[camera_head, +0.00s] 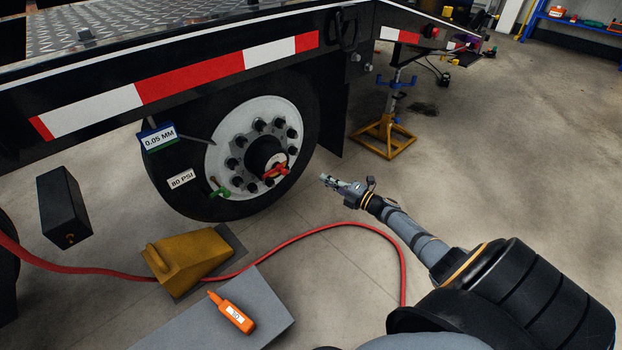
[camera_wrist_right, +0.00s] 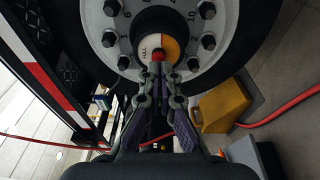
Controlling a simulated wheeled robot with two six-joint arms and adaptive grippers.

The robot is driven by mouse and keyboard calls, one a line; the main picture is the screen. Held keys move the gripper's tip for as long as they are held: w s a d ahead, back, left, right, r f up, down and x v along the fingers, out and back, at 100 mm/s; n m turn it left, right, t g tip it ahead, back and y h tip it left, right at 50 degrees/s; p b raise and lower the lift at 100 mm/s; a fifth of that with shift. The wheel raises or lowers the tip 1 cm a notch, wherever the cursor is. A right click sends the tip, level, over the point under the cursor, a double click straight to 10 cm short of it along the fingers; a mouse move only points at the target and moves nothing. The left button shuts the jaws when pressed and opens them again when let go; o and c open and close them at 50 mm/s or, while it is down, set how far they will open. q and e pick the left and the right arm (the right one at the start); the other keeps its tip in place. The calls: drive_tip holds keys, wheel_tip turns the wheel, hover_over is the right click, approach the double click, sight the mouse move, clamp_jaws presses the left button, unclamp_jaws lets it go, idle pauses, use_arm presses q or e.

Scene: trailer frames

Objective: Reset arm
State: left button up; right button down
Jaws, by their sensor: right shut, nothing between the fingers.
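My right arm comes in from the lower right in the head view. Its gripper (camera_head: 335,183) is shut and empty, in the air to the right of the trailer wheel (camera_head: 218,148). In the right wrist view the closed fingertips (camera_wrist_right: 159,75) point at the wheel hub, just below its white-and-orange cap (camera_wrist_right: 172,44). A small red part shows by the tips there; I cannot tell whether they touch it. My left gripper is not in view.
A yellow chock (camera_head: 190,258) sits on the floor before the wheel, with a red hose (camera_head: 345,226) running past. An orange handheld device (camera_head: 232,312) lies on a grey block (camera_head: 270,297). A yellow jack stand (camera_head: 385,140) stands behind. The floor to the right is open.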

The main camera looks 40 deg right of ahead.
drive_tip(key=shift+s+d, duration=0.6)
drive_tip(key=shift+d, duration=0.15)
